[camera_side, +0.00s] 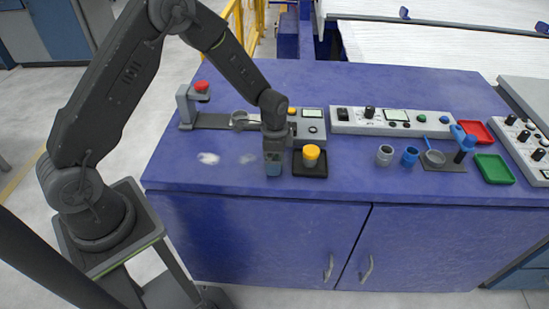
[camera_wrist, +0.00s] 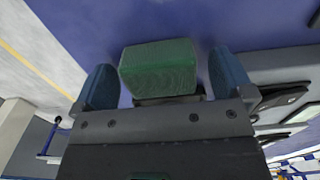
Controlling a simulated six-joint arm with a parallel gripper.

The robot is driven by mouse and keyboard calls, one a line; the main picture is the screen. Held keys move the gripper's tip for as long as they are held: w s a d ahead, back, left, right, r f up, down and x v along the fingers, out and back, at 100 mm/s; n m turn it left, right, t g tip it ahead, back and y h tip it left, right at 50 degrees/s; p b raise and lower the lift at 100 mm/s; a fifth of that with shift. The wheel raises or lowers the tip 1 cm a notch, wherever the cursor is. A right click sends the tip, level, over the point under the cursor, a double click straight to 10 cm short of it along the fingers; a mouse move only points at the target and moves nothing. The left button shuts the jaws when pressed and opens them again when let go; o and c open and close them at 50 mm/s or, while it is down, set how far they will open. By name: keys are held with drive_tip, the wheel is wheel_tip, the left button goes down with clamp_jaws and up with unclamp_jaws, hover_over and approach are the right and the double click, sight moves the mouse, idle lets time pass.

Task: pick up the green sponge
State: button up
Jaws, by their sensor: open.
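The green sponge (camera_wrist: 158,66) shows in the wrist view as a block between my two blue fingertips. A gap shows on each side of it, so neither finger touches it. My gripper (camera_wrist: 160,80) is open around it. In the side view my gripper (camera_side: 273,168) points down low at the blue bench top, left of a yellow-topped cylinder. I cannot make out the sponge in the side view; my gripper seems to hide it.
The yellow-topped cylinder (camera_side: 311,157) stands on a black base close right of my gripper. A grey fixture with a red knob (camera_side: 202,87) is at the back left. Cups (camera_side: 385,155), a green tray (camera_side: 494,168) and a red tray (camera_side: 477,131) are farther right.

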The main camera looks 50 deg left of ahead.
drive_tip(key=shift+c, duration=0.4)
drive_tip(key=c, duration=0.9)
drive_tip(key=shift+r, duration=0.2)
drive_tip(key=shift+r, duration=0.25)
drive_tip(key=r, duration=0.4)
drive_tip(key=shift+s+a, duration=0.1)
drive_tip(key=shift+a, duration=0.25)
drive_tip(key=s+a+r, duration=0.1)
drive_tip(key=a+r, duration=0.1)
drive_tip(key=a, duration=0.1)
drive_tip(key=s+a+r, duration=0.2)
drive_tip(key=a, duration=0.1)
drive_tip(key=s+a+r, duration=0.2)
drive_tip(key=a, duration=0.1)
drive_tip(key=shift+s+a+r, duration=0.1)
drive_tip(key=shift+s+a, duration=0.05)
drive_tip(key=shift+a, duration=0.15)
